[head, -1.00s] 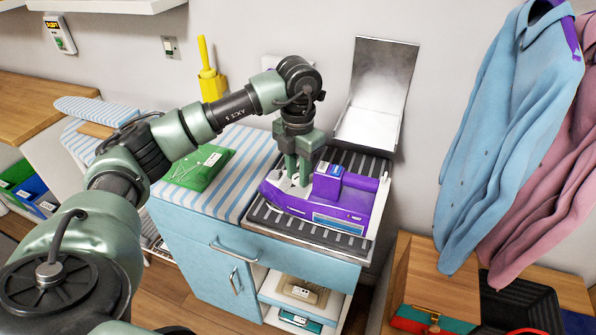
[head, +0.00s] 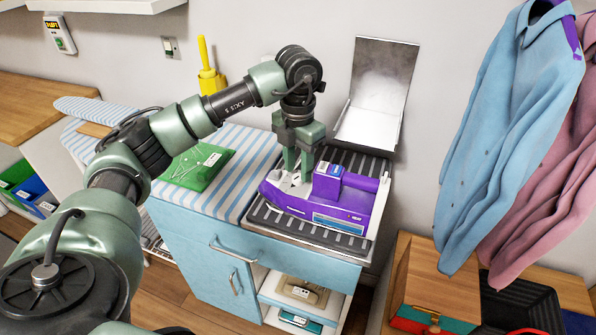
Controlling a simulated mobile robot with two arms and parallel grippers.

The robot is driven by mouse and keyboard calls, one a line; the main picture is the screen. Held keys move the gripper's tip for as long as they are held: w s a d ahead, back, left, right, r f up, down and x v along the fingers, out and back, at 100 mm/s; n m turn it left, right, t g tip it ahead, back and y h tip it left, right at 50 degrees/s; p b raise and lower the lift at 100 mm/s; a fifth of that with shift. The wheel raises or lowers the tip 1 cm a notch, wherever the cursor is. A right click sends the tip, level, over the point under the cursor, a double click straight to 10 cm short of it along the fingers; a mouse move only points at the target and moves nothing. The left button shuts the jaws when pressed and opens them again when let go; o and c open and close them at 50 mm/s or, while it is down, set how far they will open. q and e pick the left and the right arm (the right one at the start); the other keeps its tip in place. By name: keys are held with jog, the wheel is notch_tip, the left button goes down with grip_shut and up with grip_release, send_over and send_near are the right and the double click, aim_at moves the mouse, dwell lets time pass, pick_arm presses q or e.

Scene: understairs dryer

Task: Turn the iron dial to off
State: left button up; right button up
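A purple and white iron (head: 345,208) lies on a dark ribbed rest on top of the blue cabinet. My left gripper (head: 299,173) points down over the left part of the iron. Its two fingers stand apart with a gap between them, and their tips are close above the iron's white top. A small pale knob-like part, perhaps the dial, shows just below the fingertips. Its marking and setting are too small to read. My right gripper is out of view.
The ribbed rest (head: 264,216) has an upright metal lid (head: 376,90) behind it. A yellow holder (head: 212,84) stands behind. Blue and pink shirts (head: 508,130) hang at the right.

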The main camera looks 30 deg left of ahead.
aim_at(298, 177)
pick_arm(q)
notch_tip(298, 177, up, 6)
jog(key=shift+s+f, duration=0.1)
dwell(0.7)
